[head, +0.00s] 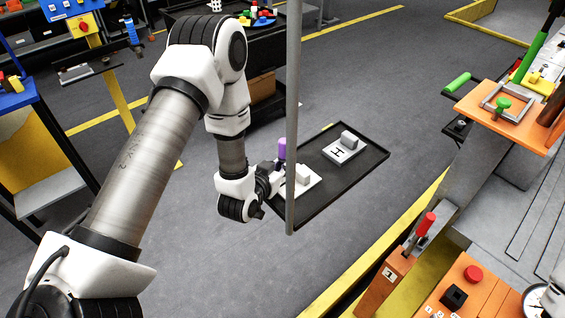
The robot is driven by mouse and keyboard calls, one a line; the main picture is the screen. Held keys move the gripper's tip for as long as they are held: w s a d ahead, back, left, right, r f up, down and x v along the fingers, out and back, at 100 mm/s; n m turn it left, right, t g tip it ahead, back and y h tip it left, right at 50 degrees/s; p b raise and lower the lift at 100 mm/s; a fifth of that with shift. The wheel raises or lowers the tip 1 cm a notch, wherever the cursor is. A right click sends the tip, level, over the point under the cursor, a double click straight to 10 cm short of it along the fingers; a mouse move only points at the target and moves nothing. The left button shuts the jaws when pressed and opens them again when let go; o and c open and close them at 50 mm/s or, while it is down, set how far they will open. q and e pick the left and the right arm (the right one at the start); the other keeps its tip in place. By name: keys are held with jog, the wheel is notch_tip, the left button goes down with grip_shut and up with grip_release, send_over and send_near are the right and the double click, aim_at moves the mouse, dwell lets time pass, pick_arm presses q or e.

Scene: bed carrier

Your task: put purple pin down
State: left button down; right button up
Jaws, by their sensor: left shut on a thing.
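The purple pin (282,148) stands upright at my left gripper (280,168), which is shut on it. The gripper is over the left part of a black tray (345,188). A second white plate with a black mark and a grey block (344,150) lies farther back in the tray. The pin's lower end is hidden, so I cannot tell whether it touches anything. My right gripper is not in view.
A grey upright pole (293,100) crosses in front of the tray. At right is an orange-topped bench (500,110) with a red-handled lever (425,224) below it. A dark cart (270,40) stands behind. Grey floor (375,80) is clear between them.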

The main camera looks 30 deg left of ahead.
pick_arm(q)
jog(key=shift+f, duration=0.1)
jog(key=shift+s, duration=0.2)
jog(key=shift+s+b, duration=0.25)
jog(key=shift+b, duration=0.05)
jog(key=c, duration=1.5)
grip_release()
jog(key=shift+w, duration=0.35)
jog(key=shift+s+r+p, duration=0.1)
jog(key=shift+r+p, duration=0.25)
jog(key=shift+p, duration=0.05)
jog(key=v, duration=0.1)
jog(key=b+v, duration=0.1)
jog(key=v, duration=0.1)
jog(key=b+v, duration=0.1)
jog(key=v, duration=0.1)
jog(key=shift+f, duration=0.35)
jog(key=p+v, duration=0.1)
jog(key=v, duration=0.1)
jog(key=r+p+v, duration=0.1)
jog(key=p+v, duration=0.1)
jog(key=v, duration=0.1)
jog(key=s+p, duration=0.2)
jog(key=p, duration=0.1)
